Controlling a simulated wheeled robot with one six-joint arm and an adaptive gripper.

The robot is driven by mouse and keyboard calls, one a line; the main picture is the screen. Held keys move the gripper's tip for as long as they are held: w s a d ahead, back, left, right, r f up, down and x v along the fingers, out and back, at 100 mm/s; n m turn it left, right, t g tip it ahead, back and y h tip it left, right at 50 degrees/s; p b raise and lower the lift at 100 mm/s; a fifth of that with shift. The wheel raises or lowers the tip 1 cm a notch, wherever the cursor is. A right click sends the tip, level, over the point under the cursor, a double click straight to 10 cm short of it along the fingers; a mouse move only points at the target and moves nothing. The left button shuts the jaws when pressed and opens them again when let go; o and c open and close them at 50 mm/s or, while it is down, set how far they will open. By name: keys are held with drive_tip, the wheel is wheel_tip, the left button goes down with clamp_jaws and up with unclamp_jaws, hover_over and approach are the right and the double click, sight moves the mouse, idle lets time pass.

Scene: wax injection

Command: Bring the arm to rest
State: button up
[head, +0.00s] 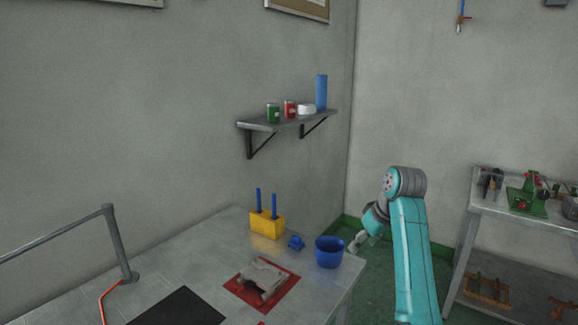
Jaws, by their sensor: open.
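My arm (410,245) is raised at the right of the table, its upper link upright and its wrist folded down to the left. My gripper (356,243) is at the end of the wrist, close to the blue bowl in the picture and near the table's right edge. It is small here, but it looks open and I see nothing held in it.
The metal table (215,248) carries a blue bowl (329,258), a yellow block (267,227) with blue rods, a small blue part (296,243), a red mat (237,293) with a grey part, and a black mat (180,308). A workbench (478,212) stands right.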

drive_tip(key=s+a+f+m+t, duration=0.1)
drive_tip(key=s+f, duration=0.3)
drive_tip(key=f, duration=0.8)
drive_tip(key=s+f+m+t, duration=0.1)
drive_tip(key=s+f, duration=0.2)
drive_tip(key=f, duration=0.9)
drive_tip(key=s+f+m+t+h, duration=0.1)
drive_tip(key=s+f+t, duration=0.1)
drive_tip(key=s+f, duration=0.6)
drive_tip(key=s+f+m+t, duration=0.1)
drive_tip(key=s+f, duration=0.4)
drive_tip(key=s, duration=0.6)
drive_tip(key=s+r+m+t+h, duration=0.1)
drive_tip(key=s+r+t, duration=0.15)
drive_tip(key=s, duration=1.75)
drive_tip(key=s+r+t, duration=0.3)
drive_tip(key=s+r, duration=1.3)
drive_tip(key=s, duration=0.1)
drive_tip(key=shift+a+r+m, duration=0.3)
drive_tip(key=shift+a, duration=0.05)
